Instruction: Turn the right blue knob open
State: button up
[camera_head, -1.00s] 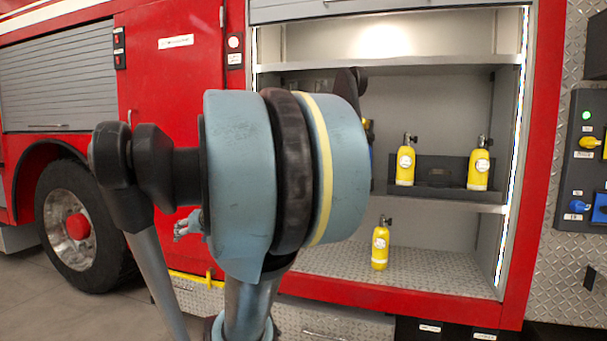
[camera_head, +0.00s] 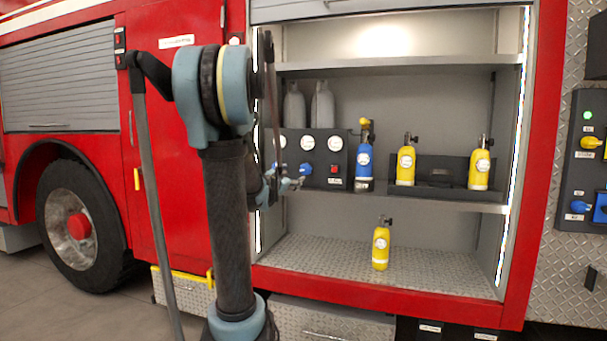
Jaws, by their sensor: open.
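A dark panel (camera_head: 322,158) with round white gauges stands at the left end of the compartment's middle shelf. Two blue knobs show below the gauges: a left one (camera_head: 282,168) and a right one (camera_head: 306,169). The right one's exact turn is too small to read. My gripper (camera_head: 297,184) is open and empty, just in front of the panel and a little below the right blue knob in the picture. I cannot tell whether it touches the panel. My arm hides the panel's left edge.
A blue bottle (camera_head: 364,163) stands right of the panel. Yellow bottles stand farther right (camera_head: 405,166) and (camera_head: 479,169), and one on the compartment floor (camera_head: 381,248). Grey cylinders (camera_head: 322,104) stand behind the panel. Another panel (camera_head: 585,160) with yellow and blue parts is at the far right.

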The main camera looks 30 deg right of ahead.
aim_at(304, 170)
jog(key=x, duration=1.7)
jog(key=shift+a, duration=0.1)
jog(key=c, duration=1.1)
